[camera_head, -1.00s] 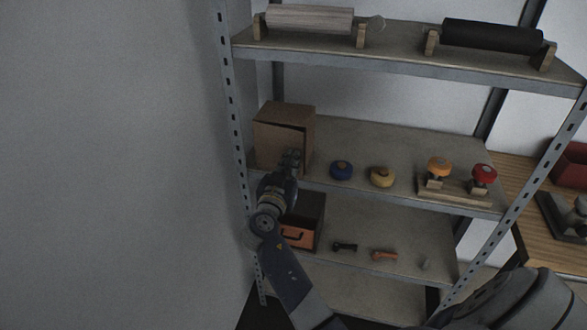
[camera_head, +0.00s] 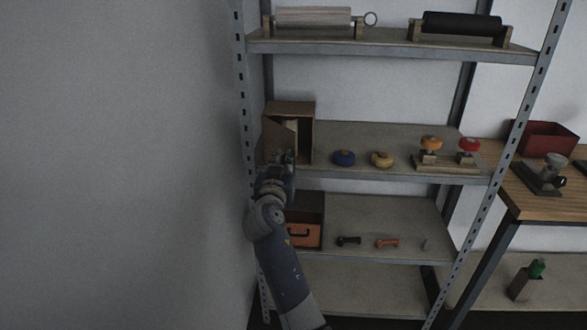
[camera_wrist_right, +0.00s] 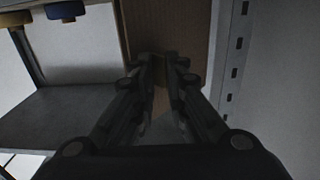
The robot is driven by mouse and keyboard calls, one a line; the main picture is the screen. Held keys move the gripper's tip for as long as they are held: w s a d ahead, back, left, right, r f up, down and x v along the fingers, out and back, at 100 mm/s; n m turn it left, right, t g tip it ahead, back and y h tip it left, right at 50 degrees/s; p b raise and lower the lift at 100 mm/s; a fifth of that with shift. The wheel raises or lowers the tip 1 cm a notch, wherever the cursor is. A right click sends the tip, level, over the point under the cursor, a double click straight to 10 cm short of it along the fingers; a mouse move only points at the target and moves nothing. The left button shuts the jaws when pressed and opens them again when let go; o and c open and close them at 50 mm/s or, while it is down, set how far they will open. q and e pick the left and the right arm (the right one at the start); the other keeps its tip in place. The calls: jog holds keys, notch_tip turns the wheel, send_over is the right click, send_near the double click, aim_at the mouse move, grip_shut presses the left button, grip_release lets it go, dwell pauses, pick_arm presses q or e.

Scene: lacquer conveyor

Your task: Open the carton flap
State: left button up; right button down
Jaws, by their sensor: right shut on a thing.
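The brown carton (camera_head: 307,140) stands at the left end of the middle shelf. Its flap (camera_head: 278,138) stands ajar at the left of the front, and part of the inside shows to the right of it. In the right wrist view brown board (camera_wrist_right: 170,25) lies ahead of the fingers. My right gripper (camera_head: 284,158) is at the flap's lower edge; its two fingers also show in the right wrist view (camera_wrist_right: 163,62). It is shut on the flap, though the exact contact is dark. My left gripper is not in view.
The shelf upright (camera_head: 243,110) is close on the left. A blue knob (camera_head: 344,158) and a yellow knob (camera_head: 382,159) stand right of the carton. An orange-fronted box (camera_head: 303,235) is on the shelf below. Rollers rest on the top shelf.

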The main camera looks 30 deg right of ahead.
jog(key=shift+w+a+r, duration=0.35)
jog(key=shift+a+r, duration=0.1)
jog(key=shift+a, duration=0.1)
jog(key=c, duration=1.9)
grip_release()
jog(key=shift+c, duration=0.2)
jog(key=shift+o, duration=0.5)
jog(key=shift+w+a, duration=0.1)
jog(key=shift+w, duration=0.05)
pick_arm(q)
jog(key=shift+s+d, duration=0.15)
pick_arm(e)
jog(key=shift+w+f, duration=0.1)
jog(key=shift+w, duration=0.05)
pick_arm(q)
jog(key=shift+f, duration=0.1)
pick_arm(e)
send_near(278, 125)
notch_tip(278, 125, up, 2)
jog(key=w+d, duration=0.2)
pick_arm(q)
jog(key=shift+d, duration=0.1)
pick_arm(e)
jog(key=shift+w+d+r, duration=0.1)
jog(key=shift+d+r, duration=0.35)
jog(key=shift+r, duration=0.05)
